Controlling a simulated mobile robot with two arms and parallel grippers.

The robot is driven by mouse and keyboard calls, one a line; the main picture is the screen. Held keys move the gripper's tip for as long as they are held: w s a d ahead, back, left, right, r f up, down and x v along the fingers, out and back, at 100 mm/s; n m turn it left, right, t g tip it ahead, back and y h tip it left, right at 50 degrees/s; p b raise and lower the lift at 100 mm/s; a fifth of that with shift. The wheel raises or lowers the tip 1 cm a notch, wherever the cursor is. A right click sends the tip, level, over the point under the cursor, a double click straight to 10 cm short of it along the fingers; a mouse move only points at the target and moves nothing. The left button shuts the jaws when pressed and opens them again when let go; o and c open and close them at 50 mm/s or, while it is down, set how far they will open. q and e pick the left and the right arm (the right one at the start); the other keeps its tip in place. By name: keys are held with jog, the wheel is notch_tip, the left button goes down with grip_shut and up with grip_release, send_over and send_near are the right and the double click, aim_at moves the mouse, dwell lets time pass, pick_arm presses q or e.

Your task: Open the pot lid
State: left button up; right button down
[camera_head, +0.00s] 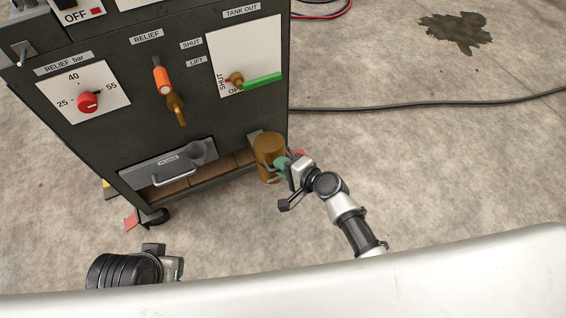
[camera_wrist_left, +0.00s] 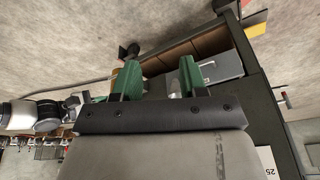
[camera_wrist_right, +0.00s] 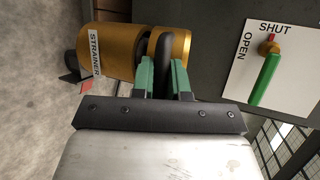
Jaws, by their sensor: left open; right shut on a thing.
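The brass strainer pot (camera_head: 267,148) stands at the cabinet's lower right corner. In the right wrist view the pot body (camera_wrist_right: 108,55) carries a STRAINER label, and the brass lid (camera_wrist_right: 180,47) is at its end, past a dark gap. My right gripper (camera_head: 285,167) is at the pot's right side. Its green fingers (camera_wrist_right: 163,75) are shut on a dark handle (camera_wrist_right: 160,42) beside the lid; the exact hold is partly hidden. My left gripper (camera_head: 178,268) is low in front of the cabinet, away from the pot. In the left wrist view its fingers (camera_wrist_left: 159,75) are apart and empty.
The dark cabinet (camera_head: 110,125) carries a red relief knob (camera_head: 88,101), an orange-handled relief valve (camera_head: 163,82) and a green tank lever (camera_head: 262,83). A grey flange drawer (camera_head: 170,170) is below. A black cable (camera_head: 430,107) crosses open floor at right.

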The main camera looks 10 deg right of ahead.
aim_at(278, 147)
pick_arm(q)
jog(key=s+f+p+x, duration=0.15)
jog(key=p+x, duration=0.25)
jog(key=x, duration=0.9)
pick_arm(e)
jog(key=shift+w+r+g, duration=0.2)
jog(key=shift+r, duration=0.25)
jog(key=shift+w+r+g, duration=0.15)
jog(key=shift+r+g, duration=0.05)
jog(key=shift+r, duration=0.25)
jog(key=p, duration=0.1)
jog(key=w+r+p, duration=0.1)
jog(key=r+g+h+p, duration=0.1)
jog(key=p, duration=0.1)
jog(key=shift+w+a+m, duration=0.15)
jog(key=shift+a+m, duration=0.1)
jog(key=shift+m, duration=0.05)
pick_arm(q)
jog(key=s+a+f+g+p, duration=0.1)
jog(key=s+f+g, duration=0.1)
jog(key=s+f, duration=0.9)
jog(key=shift+s+a+f, duration=0.2)
jog(key=shift+s+f, duration=0.15)
jog(key=shift+f, duration=1.05)
pick_arm(e)
jog(key=shift+w+a+r, duration=0.2)
jog(key=shift+w+r, duration=0.4)
jog(key=shift+r, duration=0.15)
